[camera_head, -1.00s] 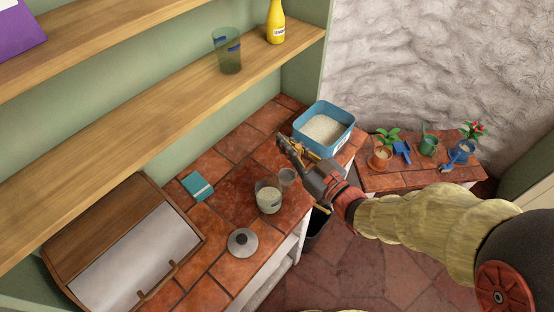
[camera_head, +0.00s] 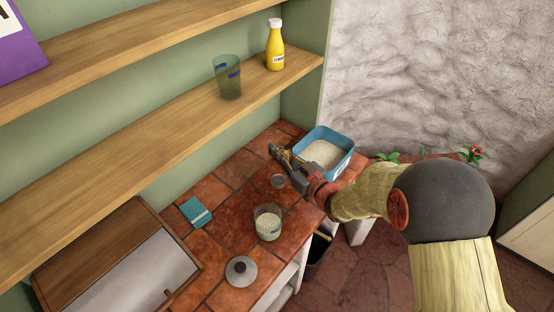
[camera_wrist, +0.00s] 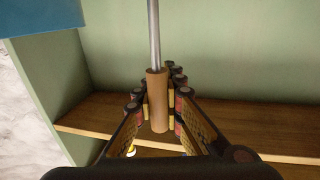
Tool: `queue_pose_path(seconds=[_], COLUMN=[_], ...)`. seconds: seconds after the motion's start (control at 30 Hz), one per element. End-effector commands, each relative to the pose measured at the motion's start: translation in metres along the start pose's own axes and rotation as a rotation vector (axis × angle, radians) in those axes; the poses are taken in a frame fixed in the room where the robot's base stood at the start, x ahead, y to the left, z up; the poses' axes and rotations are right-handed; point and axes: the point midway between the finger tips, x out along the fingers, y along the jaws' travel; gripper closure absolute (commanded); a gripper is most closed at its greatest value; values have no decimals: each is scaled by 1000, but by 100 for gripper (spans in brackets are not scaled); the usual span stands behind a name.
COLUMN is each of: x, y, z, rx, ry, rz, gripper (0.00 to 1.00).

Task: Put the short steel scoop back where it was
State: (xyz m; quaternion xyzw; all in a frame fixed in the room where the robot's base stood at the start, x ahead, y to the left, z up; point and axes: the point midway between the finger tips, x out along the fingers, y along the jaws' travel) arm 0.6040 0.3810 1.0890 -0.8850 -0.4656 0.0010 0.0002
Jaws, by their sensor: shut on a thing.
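My gripper (camera_head: 277,150) is above the tiled counter, left of the blue tub. In the wrist view my gripper (camera_wrist: 157,92) is shut on the brown handle of the scoop (camera_wrist: 157,108). A thin steel rod runs from the handle to the top edge of the wrist view, where the scoop's far end is out of frame. In the head view the scoop's small round bowl (camera_head: 278,181) shows below my gripper, and its handle is mostly hidden by the fingers. I cannot tell whether the bowl touches the counter.
The blue tub (camera_head: 346,162) of pale grains stands behind my wrist. A jar of grains (camera_head: 268,226), a grey lid (camera_head: 241,271), a teal packet (camera_head: 195,212) and a wooden bread box (camera_head: 95,245) are on the counter. Shelves above hold a green glass (camera_head: 228,78) and yellow bottle (camera_head: 275,48).

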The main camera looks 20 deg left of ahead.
Motion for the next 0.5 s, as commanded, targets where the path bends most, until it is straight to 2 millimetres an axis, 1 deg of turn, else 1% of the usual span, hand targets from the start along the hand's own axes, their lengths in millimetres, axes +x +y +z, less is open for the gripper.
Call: queue_pose_path(seconds=[0.23,0.4,0.5], x=[10,10,10], y=[4,5,5], z=[12,37,43], rx=[0,2,0], ry=[1,0,2], rz=[1,1,1], gripper=[100,100,100])
